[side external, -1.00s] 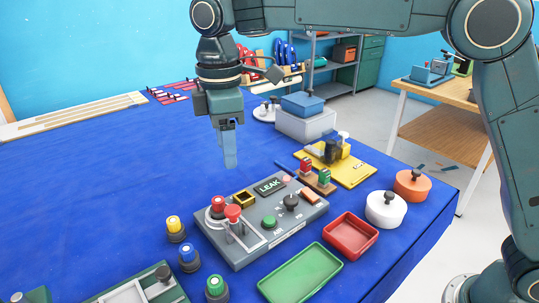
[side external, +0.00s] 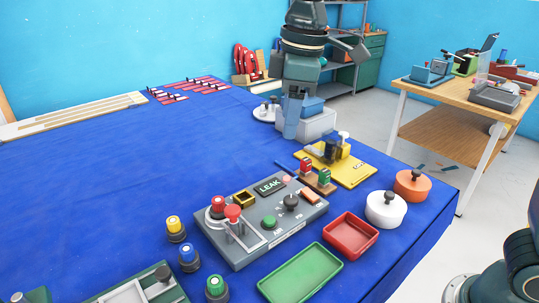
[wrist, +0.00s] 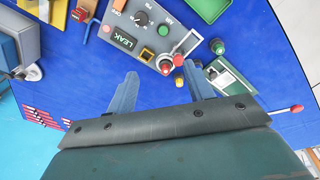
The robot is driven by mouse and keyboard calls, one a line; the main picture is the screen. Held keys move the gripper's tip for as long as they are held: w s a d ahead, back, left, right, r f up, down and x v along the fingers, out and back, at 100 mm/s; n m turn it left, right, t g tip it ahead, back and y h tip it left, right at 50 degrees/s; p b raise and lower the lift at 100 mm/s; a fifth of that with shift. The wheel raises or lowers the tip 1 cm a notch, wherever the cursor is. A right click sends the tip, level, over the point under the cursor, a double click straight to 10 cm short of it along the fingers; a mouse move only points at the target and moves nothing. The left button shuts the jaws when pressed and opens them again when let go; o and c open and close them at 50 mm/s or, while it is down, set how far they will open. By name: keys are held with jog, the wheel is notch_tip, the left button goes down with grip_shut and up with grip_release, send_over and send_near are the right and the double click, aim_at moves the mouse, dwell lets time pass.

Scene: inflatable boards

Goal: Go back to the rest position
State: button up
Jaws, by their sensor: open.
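My gripper (side external: 291,128) hangs fingers-down above the far part of the blue table (side external: 110,185). In the side view it overlaps the grey box with the blue top (side external: 318,124); whether it touches the box is hard to tell from there. In the wrist view my gripper (wrist: 160,88) shows two blue fingers spread apart with nothing between them. The grey control panel (side external: 293,222) with the LEAK label stands nearer the side camera, away from the fingers. It also shows upside down in the wrist view (wrist: 130,28).
A green tray (side external: 300,274), a red tray (side external: 351,236), a white pot (side external: 385,214) and an orange pot (side external: 412,188) stand near the table's right edge. A yellow board (side external: 352,172) lies behind the panel. The table's left middle is clear.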

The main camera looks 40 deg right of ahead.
jog(key=s+d+f+m+t, duration=0.2)
jog(key=s+d+m, duration=0.3)
jog(key=s, duration=0.6)
jog(key=s+d+f+m+t, duration=0.2)
jog(key=s+d+f+m, duration=0.2)
jog(key=s+d, duration=0.6)
jog(key=shift+s+m+h, duration=0.3)
jog(key=shift+s+m, duration=0.1)
